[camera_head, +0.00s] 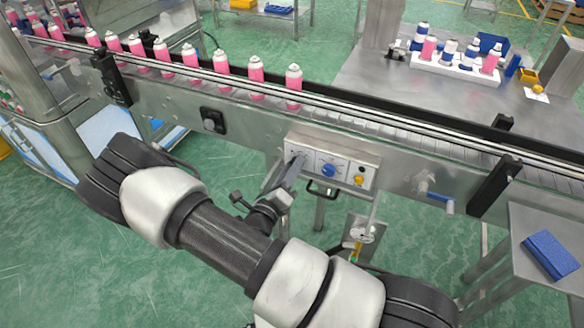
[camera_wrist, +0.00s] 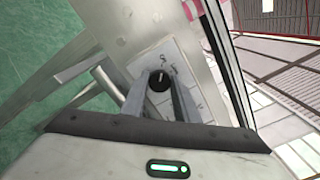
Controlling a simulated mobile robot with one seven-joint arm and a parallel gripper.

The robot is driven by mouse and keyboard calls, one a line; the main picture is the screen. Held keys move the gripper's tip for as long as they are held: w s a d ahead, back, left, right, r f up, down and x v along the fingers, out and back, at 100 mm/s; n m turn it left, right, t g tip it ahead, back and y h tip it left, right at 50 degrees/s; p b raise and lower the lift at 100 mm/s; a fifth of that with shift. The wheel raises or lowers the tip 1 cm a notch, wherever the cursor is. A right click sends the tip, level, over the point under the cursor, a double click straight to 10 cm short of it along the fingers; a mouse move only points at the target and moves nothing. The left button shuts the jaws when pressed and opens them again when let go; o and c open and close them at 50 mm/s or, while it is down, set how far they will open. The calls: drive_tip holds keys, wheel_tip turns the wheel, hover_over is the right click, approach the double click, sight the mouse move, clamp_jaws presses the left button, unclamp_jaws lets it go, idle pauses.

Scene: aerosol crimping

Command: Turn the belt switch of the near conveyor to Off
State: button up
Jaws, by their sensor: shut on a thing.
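A grey control box (camera_head: 335,162) is mounted on the side of the near conveyor (camera_head: 240,120). It carries a blue knob (camera_head: 328,171), a small yellow knob (camera_head: 359,180) and, at its left end, a switch mostly hidden by my gripper. My gripper (camera_head: 298,160) reaches the left end of the box's face. In the wrist view, the fingers of my gripper (camera_wrist: 160,90) are closed around a black round switch knob (camera_wrist: 159,80) with a pale pointer mark. Lettering on the panel (camera_wrist: 172,58) beside it is too small to read.
Pink spray cans (camera_head: 221,62) stand in a row on the conveyor at the left. A white tray (camera_head: 455,68) of cans sits on the table behind. A handle (camera_head: 440,200) juts from the conveyor's side at the right. A blue item (camera_head: 550,254) lies on a side table.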

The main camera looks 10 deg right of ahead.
drive_tip(key=o, duration=1.1)
drive_tip(key=shift+c, duration=0.2)
drive_tip(key=v, duration=1.7)
drive_tip(key=shift+s+a, duration=0.15)
